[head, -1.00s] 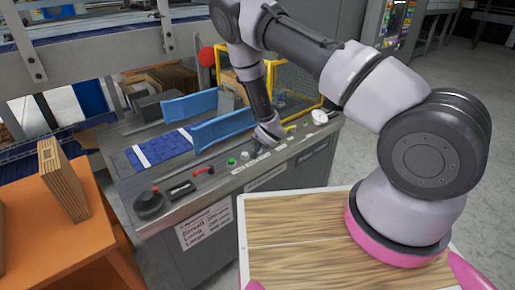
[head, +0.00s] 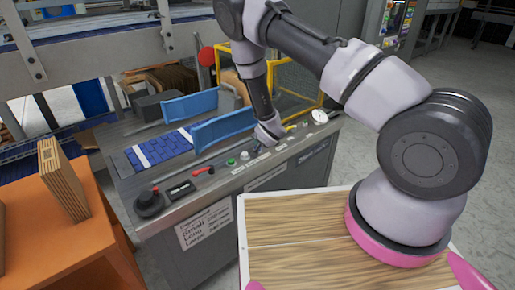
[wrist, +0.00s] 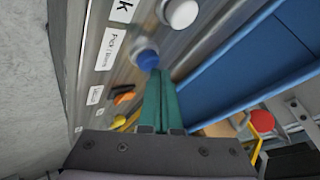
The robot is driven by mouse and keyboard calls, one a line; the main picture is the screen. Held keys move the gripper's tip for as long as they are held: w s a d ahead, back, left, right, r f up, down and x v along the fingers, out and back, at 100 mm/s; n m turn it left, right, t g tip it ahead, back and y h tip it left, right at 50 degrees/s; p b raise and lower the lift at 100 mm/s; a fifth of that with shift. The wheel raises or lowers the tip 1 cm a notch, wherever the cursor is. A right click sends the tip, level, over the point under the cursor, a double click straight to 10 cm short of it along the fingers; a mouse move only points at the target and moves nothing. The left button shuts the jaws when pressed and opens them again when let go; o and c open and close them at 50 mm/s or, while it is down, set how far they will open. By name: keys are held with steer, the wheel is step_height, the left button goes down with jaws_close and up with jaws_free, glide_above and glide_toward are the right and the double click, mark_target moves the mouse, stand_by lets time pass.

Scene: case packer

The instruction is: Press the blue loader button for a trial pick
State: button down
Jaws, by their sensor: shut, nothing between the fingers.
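The blue button (wrist: 147,59) sits in a pale collar on the grey control panel in the wrist view. A label beside it starts with "Pick"; the rest is hard to read. My gripper (wrist: 158,74) has its two teal fingers shut together and empty. The fingertips reach the button's near edge in the picture; I cannot tell whether they touch it. In the head view my gripper (head: 259,146) is low over the panel, and I cannot make out the blue button there.
A white button (wrist: 180,12) is beside the blue one. Orange and yellow controls (wrist: 123,97) lie on the other side. A green button (head: 231,161), red handle (head: 204,170) and black knob (head: 149,203) share the panel. Blue guide rails (head: 222,130) stand behind.

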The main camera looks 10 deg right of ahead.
steer(key=shift+r, duration=2.95)
